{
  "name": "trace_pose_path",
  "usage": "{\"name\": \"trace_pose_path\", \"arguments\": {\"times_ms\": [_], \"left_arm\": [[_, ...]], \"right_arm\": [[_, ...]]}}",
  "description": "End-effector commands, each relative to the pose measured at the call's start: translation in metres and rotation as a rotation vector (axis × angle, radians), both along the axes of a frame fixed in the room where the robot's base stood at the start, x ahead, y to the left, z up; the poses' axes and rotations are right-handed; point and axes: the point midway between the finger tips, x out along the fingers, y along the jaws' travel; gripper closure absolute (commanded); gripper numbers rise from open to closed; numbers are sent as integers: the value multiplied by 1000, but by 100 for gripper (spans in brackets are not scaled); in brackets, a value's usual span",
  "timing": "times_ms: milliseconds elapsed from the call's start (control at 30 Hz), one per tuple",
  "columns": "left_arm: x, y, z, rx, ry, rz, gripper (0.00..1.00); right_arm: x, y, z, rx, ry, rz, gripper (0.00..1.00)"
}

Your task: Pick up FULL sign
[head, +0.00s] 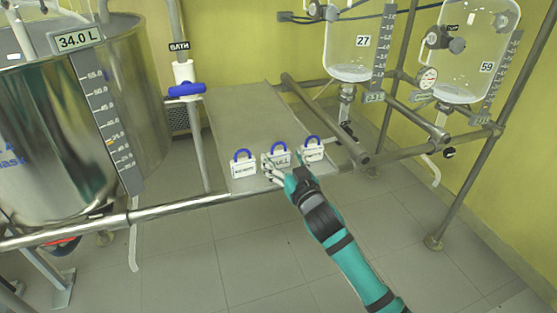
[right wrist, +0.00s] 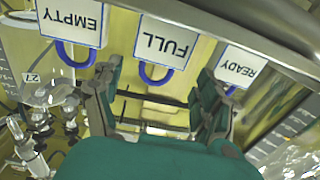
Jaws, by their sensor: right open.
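The FULL sign (head: 279,159) is a white plate with a blue loop handle, the middle one of three signs on the grey shelf (head: 247,105). In the right wrist view the FULL sign (right wrist: 165,40) shows upside down, its blue loop between the fingers. My right gripper (head: 284,167) is open right at the FULL sign, one finger to each side and partly covering it. In the right wrist view the right gripper (right wrist: 159,72) has nothing clasped between its fingers. My left gripper is not in view.
The READY sign (head: 243,170) stands left and the EMPTY sign (head: 314,153) right, both close to the fingers. A metal rail (head: 180,207) runs below the shelf's front edge. A steel tank (head: 60,130) is left; glass reactors (head: 352,50) and pipes are right.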

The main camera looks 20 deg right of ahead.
Motion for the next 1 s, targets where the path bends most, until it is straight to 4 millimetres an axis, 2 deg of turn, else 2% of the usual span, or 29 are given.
{"name": "trace_pose_path", "arguments": {"times_ms": [167,300,400,700,767,1000], "left_arm": [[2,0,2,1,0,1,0],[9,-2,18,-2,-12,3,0],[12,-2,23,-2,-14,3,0],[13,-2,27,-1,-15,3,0],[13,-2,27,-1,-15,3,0],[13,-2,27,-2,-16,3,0]], "right_arm": [[14,0,-3,0,0,-1,25],[36,-1,-8,-1,-1,0,25],[48,0,-8,0,0,-1,25],[54,1,-8,0,1,0,25],[54,1,-8,0,1,0,30],[54,1,-8,0,1,0,62]]}}
